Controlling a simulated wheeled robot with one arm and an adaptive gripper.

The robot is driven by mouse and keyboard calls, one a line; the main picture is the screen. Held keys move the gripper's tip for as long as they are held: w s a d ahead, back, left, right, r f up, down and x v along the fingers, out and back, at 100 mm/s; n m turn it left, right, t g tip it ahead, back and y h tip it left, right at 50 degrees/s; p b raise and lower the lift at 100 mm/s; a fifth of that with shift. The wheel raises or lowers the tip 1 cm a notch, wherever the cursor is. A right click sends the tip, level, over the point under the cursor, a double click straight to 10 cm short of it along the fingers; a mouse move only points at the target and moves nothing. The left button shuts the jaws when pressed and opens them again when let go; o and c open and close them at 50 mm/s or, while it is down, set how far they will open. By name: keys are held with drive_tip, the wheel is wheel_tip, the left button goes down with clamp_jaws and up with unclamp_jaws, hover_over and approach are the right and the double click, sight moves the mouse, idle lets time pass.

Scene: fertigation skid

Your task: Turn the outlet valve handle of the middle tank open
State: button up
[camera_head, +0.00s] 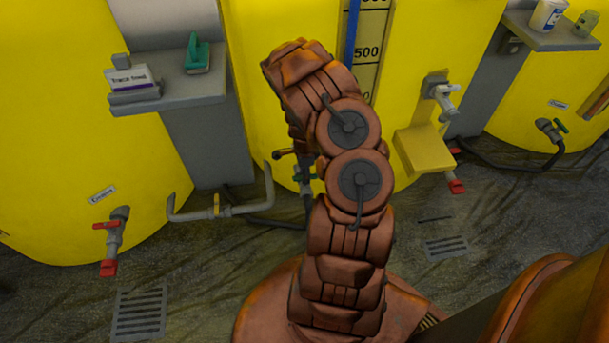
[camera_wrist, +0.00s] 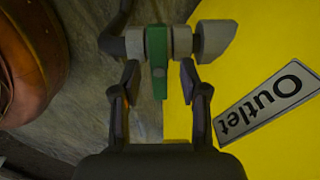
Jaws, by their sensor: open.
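The middle yellow tank (camera_head: 245,60) stands behind my arm. In the wrist view, its wall (camera_wrist: 245,60) bears a label reading "Outlet" (camera_wrist: 268,100). The green valve handle (camera_wrist: 157,62) lies across the grey valve body and pipe (camera_wrist: 212,40), at about a right angle to them. My gripper (camera_wrist: 159,76) is open, with one finger on each side of the handle's lower part. Small gaps show between the fingers and the handle. In the head view, my arm hides most of the gripper and valve; a bit of green (camera_head: 301,177) shows beside the arm.
A bent grey pipe (camera_head: 240,210) juts out left of my arm. A grey shelf (camera_head: 170,95) holds a box and a green object. A yellow block (camera_head: 424,148) and a tap (camera_head: 441,95) stick out at right. A red-handled valve (camera_head: 107,226) is on the left tank.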

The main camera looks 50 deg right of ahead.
drive_tip(key=shift+f, duration=0.25)
drive_tip(key=shift+c, duration=0.2)
clamp_jaws()
drive_tip(key=shift+a, duration=0.15)
